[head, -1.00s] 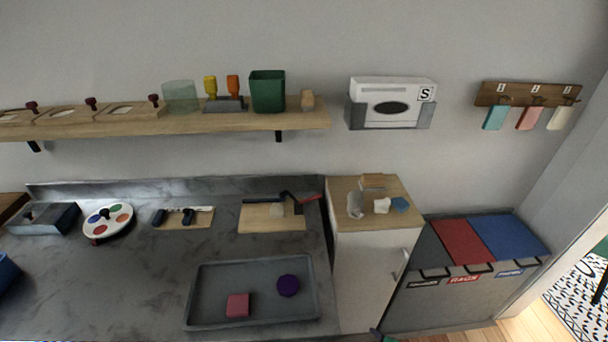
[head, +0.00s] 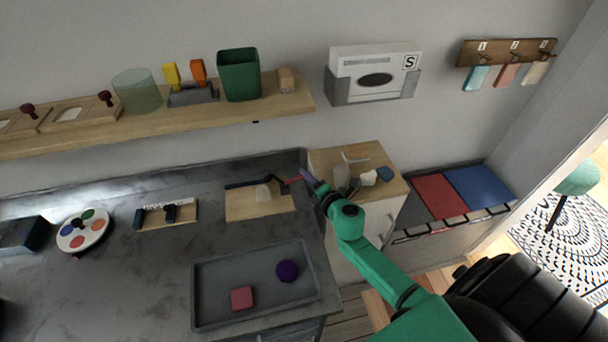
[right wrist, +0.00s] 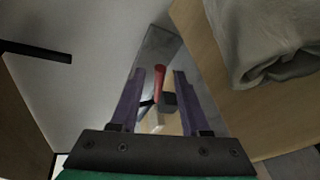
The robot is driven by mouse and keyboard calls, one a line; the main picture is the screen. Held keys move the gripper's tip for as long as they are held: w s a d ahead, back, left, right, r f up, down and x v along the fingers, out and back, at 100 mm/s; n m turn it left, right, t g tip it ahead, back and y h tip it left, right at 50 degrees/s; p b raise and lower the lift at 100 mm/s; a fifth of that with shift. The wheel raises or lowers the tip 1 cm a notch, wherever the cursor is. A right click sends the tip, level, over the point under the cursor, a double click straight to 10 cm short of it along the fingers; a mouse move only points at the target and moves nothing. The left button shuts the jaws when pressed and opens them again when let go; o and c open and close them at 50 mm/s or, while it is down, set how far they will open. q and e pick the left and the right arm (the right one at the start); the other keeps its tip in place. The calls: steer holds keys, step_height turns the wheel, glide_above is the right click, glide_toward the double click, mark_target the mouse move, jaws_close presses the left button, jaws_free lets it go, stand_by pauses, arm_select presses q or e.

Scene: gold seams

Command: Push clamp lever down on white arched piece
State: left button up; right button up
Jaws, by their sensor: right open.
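The white arched piece (head: 263,192) stands on a wooden board on the grey counter. The clamp's black lever (head: 245,184) lies along the board's back, with its red handle (head: 295,181) at the right end. My right gripper (head: 308,180), with purple fingers, is near that handle at the counter's right edge. In the right wrist view, the red handle (right wrist: 159,77) shows between the open fingers, seemingly beyond them; I cannot tell whether they touch it. The arched piece is not clear there. My left gripper is not in view.
A grey tray (head: 210,305) with a pink block and purple piece lies in front.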

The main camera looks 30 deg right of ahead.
steer(key=x, duration=0.3)
steer(key=shift+w+f, duration=0.1)
steer(key=shift+w, duration=0.05)
jaws_close()
stand_by(1.2)
